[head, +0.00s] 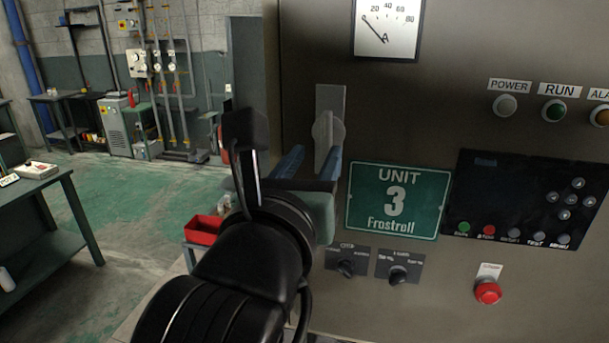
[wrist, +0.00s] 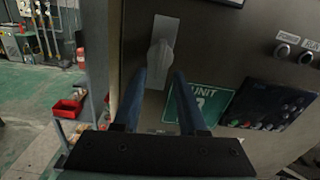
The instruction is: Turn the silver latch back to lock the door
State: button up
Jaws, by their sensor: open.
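The silver latch (head: 325,140) sits on a grey plate near the left edge of the cabinet door (head: 430,120). Its handle stands about upright, and it also shows in the wrist view (wrist: 159,62). My gripper (head: 315,158) is open, its two blue fingers pointing at the door. In the head view the fingertips lie to either side of the latch's lower part. In the wrist view the fingers (wrist: 160,77) flank the lower end of the handle with gaps on both sides. I cannot tell how far short of the handle the tips are.
Right of the latch are a green "UNIT 3" sign (head: 396,201) and a black keypad panel (head: 520,200). Below are two black knobs (head: 397,274) and a red button (head: 487,291). A red bin (head: 203,230) stands left of the cabinet. Open floor lies further left.

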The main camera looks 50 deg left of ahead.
jog(key=b+v, duration=0.4)
jog(key=b, duration=0.4)
jog(key=shift+f, duration=0.1)
dwell(0.3)
jog(key=d+r+n+t+h, duration=0.3)
jog(key=d+n+t, duration=0.1)
jog(key=d+n, duration=0.4)
jog(key=w+d+r+n+t+h, duration=0.1)
jog(key=d+r+n+t+h, duration=0.2)
jog(key=d+n, duration=0.6)
jog(key=w+d+r+n+t+h, duration=0.1)
jog(key=d+r+n+t+h, duration=0.2)
jog(key=d+n, duration=0.5)
jog(key=r+n+t, duration=0.1)
jog(key=n+t, duration=0.1)
jog(key=n, duration=0.1)
jog(key=shift+d+n, duration=0.3)
jog(key=shift+d, duration=0.05)
